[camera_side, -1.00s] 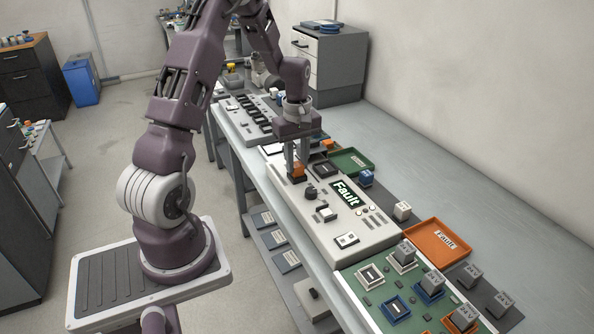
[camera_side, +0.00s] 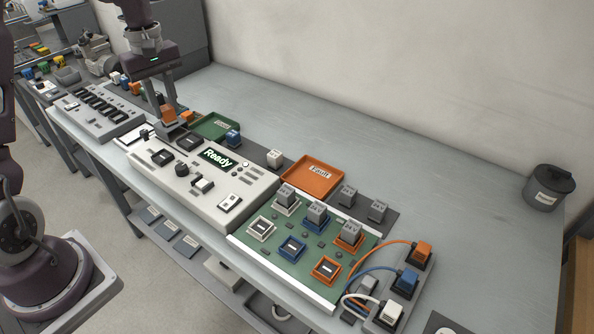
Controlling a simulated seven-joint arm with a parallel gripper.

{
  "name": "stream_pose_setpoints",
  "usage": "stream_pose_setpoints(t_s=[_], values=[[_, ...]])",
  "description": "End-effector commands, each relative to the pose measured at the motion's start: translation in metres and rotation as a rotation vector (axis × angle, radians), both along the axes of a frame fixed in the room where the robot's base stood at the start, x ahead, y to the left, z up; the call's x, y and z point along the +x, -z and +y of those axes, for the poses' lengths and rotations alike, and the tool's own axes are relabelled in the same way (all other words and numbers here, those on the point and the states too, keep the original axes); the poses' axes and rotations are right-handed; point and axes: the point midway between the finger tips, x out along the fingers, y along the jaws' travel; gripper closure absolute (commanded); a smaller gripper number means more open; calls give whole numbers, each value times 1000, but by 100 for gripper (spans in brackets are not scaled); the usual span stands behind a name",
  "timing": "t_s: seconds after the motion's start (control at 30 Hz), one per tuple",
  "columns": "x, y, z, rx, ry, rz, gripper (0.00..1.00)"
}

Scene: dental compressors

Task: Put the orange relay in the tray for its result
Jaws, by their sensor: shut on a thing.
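My gripper (camera_side: 171,108) points down over the far left end of the tester and is shut on the orange relay (camera_side: 168,114). The relay seems to be just above the tester's (camera_side: 215,190) back edge; the exact gap is hard to tell. The tester's screen (camera_side: 217,157) reads "Ready". An orange tray (camera_side: 334,184) labelled "Fault" lies empty behind the tester's right end. A green tray (camera_side: 212,121) lies behind the tester, right of my gripper; its label is not readable here.
Another small orange block (camera_side: 187,117) sits beside the green tray. A blue relay (camera_side: 233,138) and a white relay (camera_side: 274,158) stand behind the tester. A green board (camera_side: 265,252) with sockets and grey relays is at the front right.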

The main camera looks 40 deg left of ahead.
Motion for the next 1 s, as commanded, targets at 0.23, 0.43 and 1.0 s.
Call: stream_pose_setpoints(t_s=[0.23, 0.43, 1.0], values=[[78, 12, -91, 1, 511, 0, 100], [123, 27, -202, 0, 994, 1, 100], [133, 97, -297, -3, 1370, 2, 100]])
